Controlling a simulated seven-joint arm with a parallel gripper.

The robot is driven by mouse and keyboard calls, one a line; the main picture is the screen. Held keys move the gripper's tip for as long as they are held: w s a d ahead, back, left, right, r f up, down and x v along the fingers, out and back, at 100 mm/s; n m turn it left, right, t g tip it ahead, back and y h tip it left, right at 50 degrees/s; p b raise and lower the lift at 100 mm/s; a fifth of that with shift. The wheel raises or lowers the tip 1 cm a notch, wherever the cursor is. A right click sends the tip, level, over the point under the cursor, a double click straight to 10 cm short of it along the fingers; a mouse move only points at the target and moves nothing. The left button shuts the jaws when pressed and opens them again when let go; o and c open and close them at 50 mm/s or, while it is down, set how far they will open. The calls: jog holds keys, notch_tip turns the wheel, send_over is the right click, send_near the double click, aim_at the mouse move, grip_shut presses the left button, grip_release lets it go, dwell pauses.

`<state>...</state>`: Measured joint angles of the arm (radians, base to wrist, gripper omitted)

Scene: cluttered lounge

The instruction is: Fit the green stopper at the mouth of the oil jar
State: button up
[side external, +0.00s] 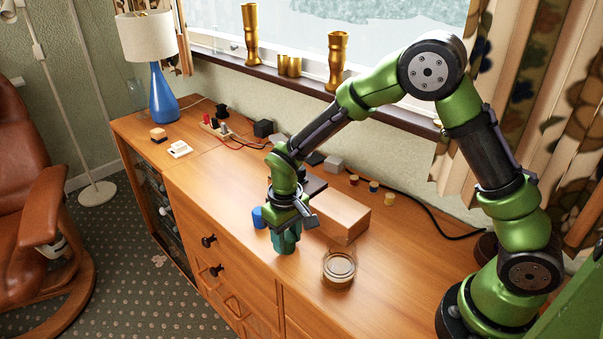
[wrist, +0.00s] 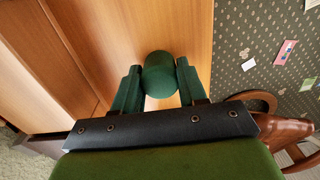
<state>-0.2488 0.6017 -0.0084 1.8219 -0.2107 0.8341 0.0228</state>
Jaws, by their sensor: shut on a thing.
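The green stopper (wrist: 159,76) is a dark green cylinder, seen in the wrist view between the two fingers. My gripper (side external: 286,240) is shut on it and points down above the wooden cabinet top, near its front edge. In the side view the stopper is hard to tell from the teal fingers. A round clear glass jar (side external: 339,267), which looks like the oil jar, stands on the cabinet to the right of my gripper and apart from it. It is not seen in the wrist view.
A wooden box (side external: 340,214) lies behind the jar. A blue cylinder (side external: 258,217) stands just left of my gripper. Small blocks and cables lie along the back, with a blue lamp (side external: 161,95) at the far left.

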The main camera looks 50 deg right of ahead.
aim_at(286, 236)
jog(key=shift+c, duration=0.4)
notch_tip(286, 236, up, 12)
jog(key=f, duration=0.1)
jog(key=s+d+r, duration=0.1)
jog(key=s+r, duration=0.1)
jog(key=s, duration=0.4)
jog(key=s+r, duration=0.3)
jog(key=s, duration=0.4)
jog(key=shift+s+d+r, duration=0.25)
jog(key=shift+d+r, duration=0.1)
jog(key=shift+d, duration=0.05)
jog(key=shift+f, duration=2.9)
jog(key=shift+f, duration=1.1)
